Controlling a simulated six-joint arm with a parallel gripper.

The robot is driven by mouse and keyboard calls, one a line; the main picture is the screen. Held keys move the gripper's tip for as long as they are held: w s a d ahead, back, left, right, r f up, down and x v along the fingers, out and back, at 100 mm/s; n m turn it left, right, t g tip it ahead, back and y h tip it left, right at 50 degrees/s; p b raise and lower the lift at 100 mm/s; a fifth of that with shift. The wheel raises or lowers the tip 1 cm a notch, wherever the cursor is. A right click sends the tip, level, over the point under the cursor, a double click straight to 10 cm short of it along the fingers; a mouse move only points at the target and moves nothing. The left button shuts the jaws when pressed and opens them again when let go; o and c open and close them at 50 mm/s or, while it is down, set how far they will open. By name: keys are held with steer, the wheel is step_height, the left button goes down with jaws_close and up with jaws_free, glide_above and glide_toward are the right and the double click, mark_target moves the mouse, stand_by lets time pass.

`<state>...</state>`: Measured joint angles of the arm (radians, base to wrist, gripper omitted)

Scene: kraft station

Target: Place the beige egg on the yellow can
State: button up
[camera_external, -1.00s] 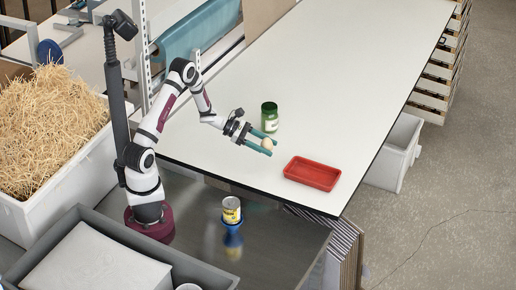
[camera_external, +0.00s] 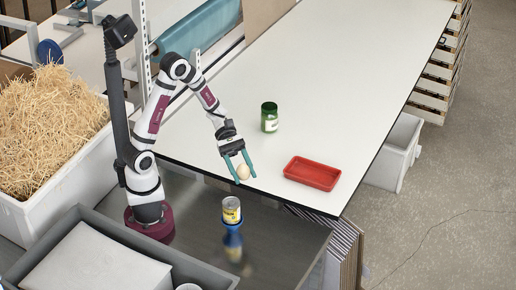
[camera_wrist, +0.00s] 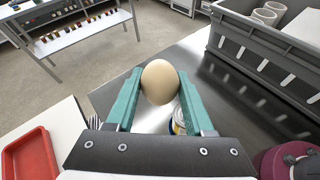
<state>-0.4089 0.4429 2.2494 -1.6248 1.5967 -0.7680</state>
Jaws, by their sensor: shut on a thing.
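The beige egg (camera_external: 243,172) is held between the teal fingers of my gripper (camera_external: 238,170), which is shut on it. It also shows between the fingertips in the wrist view (camera_wrist: 160,82). In the wrist view the can (camera_wrist: 178,122) is partly hidden behind the egg and the right finger.
A red tray (camera_external: 312,173) and a green jar (camera_external: 269,117) stand on the white table (camera_external: 330,60). A grey bin (camera_external: 105,262) is at the front left. A crate of straw (camera_external: 45,125) stands at the left. The metal surface (camera_external: 275,235) right of the can is clear.

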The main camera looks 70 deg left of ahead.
mark_target(231, 204)
steer(key=s+f+g, duration=0.1)
steer(key=f, duration=0.1)
steer(key=s+d+f+m, duration=0.1)
steer(key=s+f, duration=0.1)
steer(key=s+f+m+g, duration=0.1)
steer(key=f, duration=0.2)
steer(key=shift+s+d+f+g, duration=0.1)
steer(key=shift+s+d+g, duration=0.15)
steer(key=shift+s+g, duration=0.05)
steer(key=shift+f, duration=0.15)
steer(key=o, duration=1)
steer(key=shift+c, duration=0.2)
